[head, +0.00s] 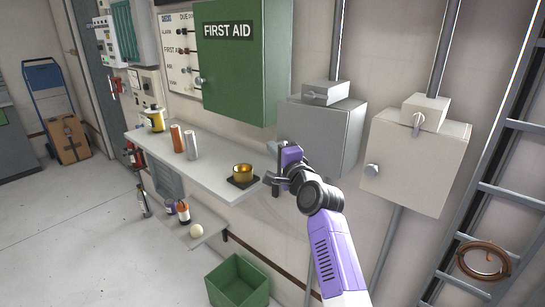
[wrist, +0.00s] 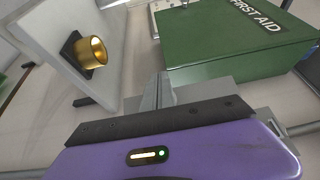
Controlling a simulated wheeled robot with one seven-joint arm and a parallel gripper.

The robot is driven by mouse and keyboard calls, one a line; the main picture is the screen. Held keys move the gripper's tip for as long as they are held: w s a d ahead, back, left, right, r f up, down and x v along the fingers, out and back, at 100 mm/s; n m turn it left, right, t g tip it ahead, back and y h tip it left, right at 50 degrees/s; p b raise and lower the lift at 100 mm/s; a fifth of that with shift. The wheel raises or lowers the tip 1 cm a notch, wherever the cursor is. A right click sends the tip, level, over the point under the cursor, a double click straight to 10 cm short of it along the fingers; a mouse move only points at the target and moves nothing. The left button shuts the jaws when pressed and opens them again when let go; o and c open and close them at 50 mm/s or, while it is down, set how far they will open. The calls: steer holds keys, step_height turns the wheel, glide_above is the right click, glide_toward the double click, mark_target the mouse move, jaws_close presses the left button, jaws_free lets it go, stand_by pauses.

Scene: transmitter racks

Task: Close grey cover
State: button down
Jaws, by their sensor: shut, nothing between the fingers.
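The grey cover (head: 318,128) is the front of a grey box on the wall, between the green first aid cabinet and a pale box. Its lower left part is hidden behind my gripper, and I cannot tell whether it is fully shut or slightly ajar. My gripper (head: 275,180) is at the lower left of the grey box, shut and empty. I cannot tell whether it touches the cover. In the wrist view the closed fingers (wrist: 160,90) point up the picture, with a grey surface (wrist: 205,94) just to their right.
The green first aid cabinet (head: 240,65) is up and left. A shelf (head: 215,178) holds a gold cup (head: 242,171) on a dark base close to my gripper, plus cans. A pale box (head: 415,165) and ladder (head: 485,190) are right. A green bin (head: 238,285) is below.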

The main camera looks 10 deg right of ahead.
steer(key=shift+w+d, duration=0.3)
steer(key=shift+w, duration=0.25)
steer(key=shift+w+d, duration=0.3)
steer(key=shift+w, duration=0.25)
